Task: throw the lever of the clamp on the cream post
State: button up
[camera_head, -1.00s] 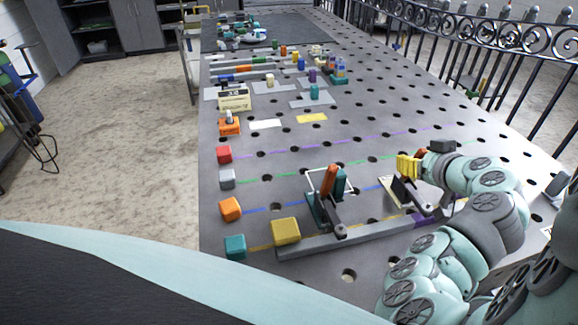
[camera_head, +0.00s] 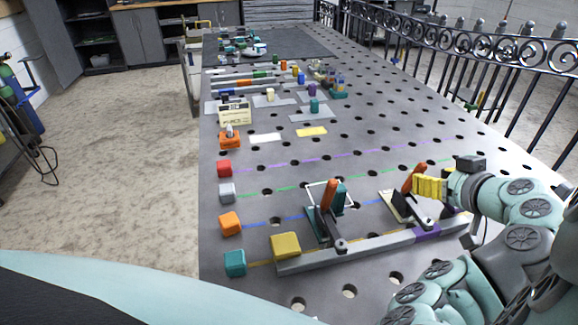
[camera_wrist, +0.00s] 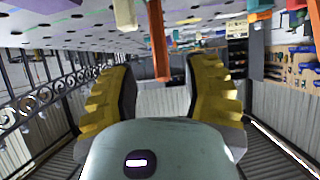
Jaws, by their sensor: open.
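The clamp on the cream post (camera_head: 391,206) stands at the right end of the grey rail in the head view. Its orange lever (camera_head: 412,181) stands up, leaning a little right. My gripper (camera_head: 428,187), with yellow ribbed fingers, is just right of the lever. In the wrist view the fingers of my gripper (camera_wrist: 158,85) are wide apart, and the orange lever (camera_wrist: 158,45) shows in the gap between them, with clear space on both sides. I cannot tell how deep it lies between them. A similar clamp on a teal post (camera_head: 339,200) stands to the left, its orange lever upright.
The grey rail (camera_head: 375,245) runs along the near table, with a yellow block (camera_head: 286,245) at its left end. Several coloured blocks line the left edge. Black railings (camera_head: 480,60) stand beyond the table's right side. The perforated middle of the table is mostly clear.

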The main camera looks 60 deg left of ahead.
jog(key=shift+v, duration=2.7)
jog(key=shift+d, duration=0.1)
jog(key=shift+w, duration=0.1)
